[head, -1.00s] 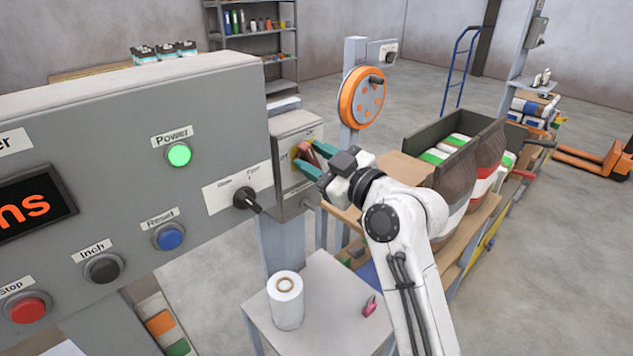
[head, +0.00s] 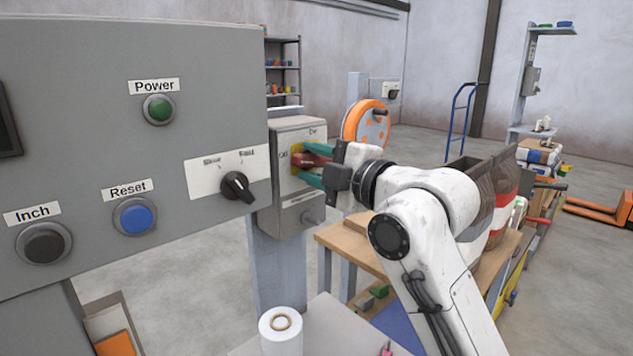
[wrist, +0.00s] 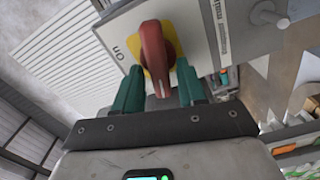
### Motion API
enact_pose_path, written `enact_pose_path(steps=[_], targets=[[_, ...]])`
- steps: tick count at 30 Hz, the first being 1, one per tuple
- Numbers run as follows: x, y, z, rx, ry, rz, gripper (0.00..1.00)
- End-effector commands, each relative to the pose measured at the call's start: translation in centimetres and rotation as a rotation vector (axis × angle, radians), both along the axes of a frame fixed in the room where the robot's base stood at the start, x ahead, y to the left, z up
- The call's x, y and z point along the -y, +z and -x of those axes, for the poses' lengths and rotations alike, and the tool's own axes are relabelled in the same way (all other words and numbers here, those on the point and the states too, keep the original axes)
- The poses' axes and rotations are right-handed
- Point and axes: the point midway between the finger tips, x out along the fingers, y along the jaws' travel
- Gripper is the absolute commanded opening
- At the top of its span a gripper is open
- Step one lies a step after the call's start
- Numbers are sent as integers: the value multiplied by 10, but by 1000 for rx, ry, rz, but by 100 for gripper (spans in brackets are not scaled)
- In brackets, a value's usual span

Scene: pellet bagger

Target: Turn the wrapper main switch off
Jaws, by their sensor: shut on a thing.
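The main switch is a red rotary handle (head: 316,161) on a yellow plate (head: 296,158), on the side of a grey box (head: 297,132) marked "On" at the top and "Off" at the left. The handle lies about level in the head view. My gripper (head: 307,168) has its green fingers on either side of the handle and is shut on it. The wrist view also shows the red handle (wrist: 153,48) between the fingers, with the "On" mark to its left. The green power lamp (head: 158,109) on the panel is dark.
The grey control panel (head: 120,60) with a black selector knob (head: 236,186) and blue reset button (head: 135,216) stands close on the left. A white roll (head: 281,335) stands on a small table below. A wooden bench (head: 345,238) is behind my arm.

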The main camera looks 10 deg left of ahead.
Motion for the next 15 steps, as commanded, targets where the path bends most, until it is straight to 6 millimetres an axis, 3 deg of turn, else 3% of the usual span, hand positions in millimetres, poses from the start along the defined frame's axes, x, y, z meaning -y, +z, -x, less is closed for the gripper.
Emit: enact_pose_path(steps=[15], targets=[[-1, -6, 0, 181, 2, 146, 10]])
